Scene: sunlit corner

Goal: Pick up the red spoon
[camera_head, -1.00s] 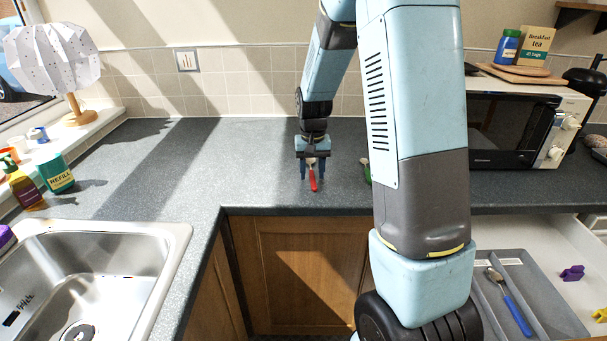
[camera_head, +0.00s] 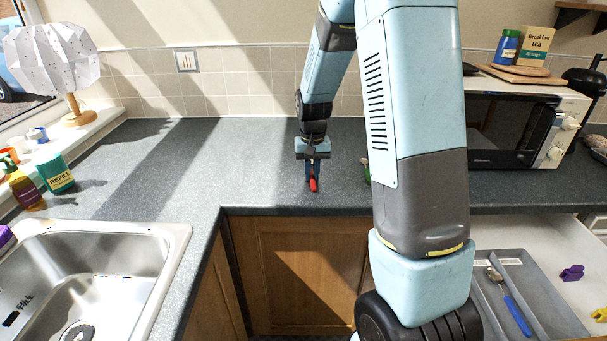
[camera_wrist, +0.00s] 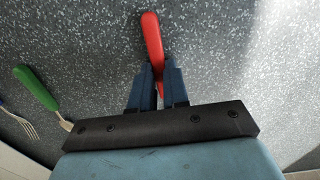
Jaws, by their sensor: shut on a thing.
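The red spoon (camera_head: 313,184) is on the dark worktop near its front edge, and only its red handle shows. In the wrist view the red handle (camera_wrist: 152,42) runs up from between the two blue fingers, and the rest of it is hidden behind my gripper. My gripper (camera_head: 312,178) points down at the worktop and is shut on the handle. In the wrist view my gripper's fingers (camera_wrist: 158,82) stand on both sides of the handle. I cannot tell whether the spoon is off the worktop.
A green-handled utensil (camera_wrist: 36,88) and a fork (camera_wrist: 22,122) lie left in the wrist view. The sink (camera_head: 175,240) is at left, a microwave (camera_head: 512,128) at right. An open drawer with a grey tray (camera_head: 545,290) holds a blue-handled spoon (camera_head: 515,312). The worktop's middle is clear.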

